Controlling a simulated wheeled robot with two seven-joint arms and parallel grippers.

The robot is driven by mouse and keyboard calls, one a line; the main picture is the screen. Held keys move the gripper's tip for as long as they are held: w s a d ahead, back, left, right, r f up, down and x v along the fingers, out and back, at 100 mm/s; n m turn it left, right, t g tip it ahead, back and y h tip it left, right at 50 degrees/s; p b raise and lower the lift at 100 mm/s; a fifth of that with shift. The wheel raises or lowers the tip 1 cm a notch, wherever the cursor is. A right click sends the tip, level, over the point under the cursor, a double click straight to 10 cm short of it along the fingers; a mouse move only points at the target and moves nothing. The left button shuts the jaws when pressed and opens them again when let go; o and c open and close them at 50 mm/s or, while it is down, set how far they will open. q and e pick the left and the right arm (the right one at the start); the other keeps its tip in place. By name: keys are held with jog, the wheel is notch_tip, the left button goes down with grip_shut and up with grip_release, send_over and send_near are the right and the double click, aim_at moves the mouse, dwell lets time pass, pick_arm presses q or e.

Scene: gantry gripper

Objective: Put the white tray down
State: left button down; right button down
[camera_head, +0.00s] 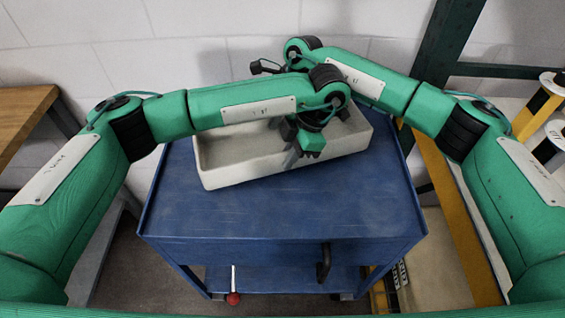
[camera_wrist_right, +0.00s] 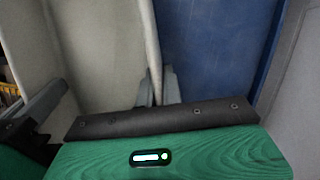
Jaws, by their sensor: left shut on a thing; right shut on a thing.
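The white tray (camera_head: 240,172) is a long, shallow box over the back part of the blue cart's top (camera_head: 290,205), turned at an angle to the cart's edges. I cannot tell whether its underside touches the top. My left gripper (camera_head: 301,152) is shut on the tray's near wall; the arm above hides part of the tray. My right gripper (camera_head: 268,67) is at the tray's far side. In the right wrist view, its fingers (camera_wrist_right: 157,87) are shut on the thin tray wall (camera_wrist_right: 150,38), with the blue top (camera_wrist_right: 205,45) beyond it.
The front of the cart top is bare. A wooden table (camera_head: 22,112) stands at the left. A dark green post (camera_head: 447,42) and yellow-and-black posts (camera_head: 540,112) stand at the right. A white wall (camera_head: 90,40) is behind. A red knob (camera_head: 233,299) shows low on the cart.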

pick_arm(q)
jog(key=shift+f, duration=0.2)
pick_arm(e)
jog(key=shift+f, duration=0.1)
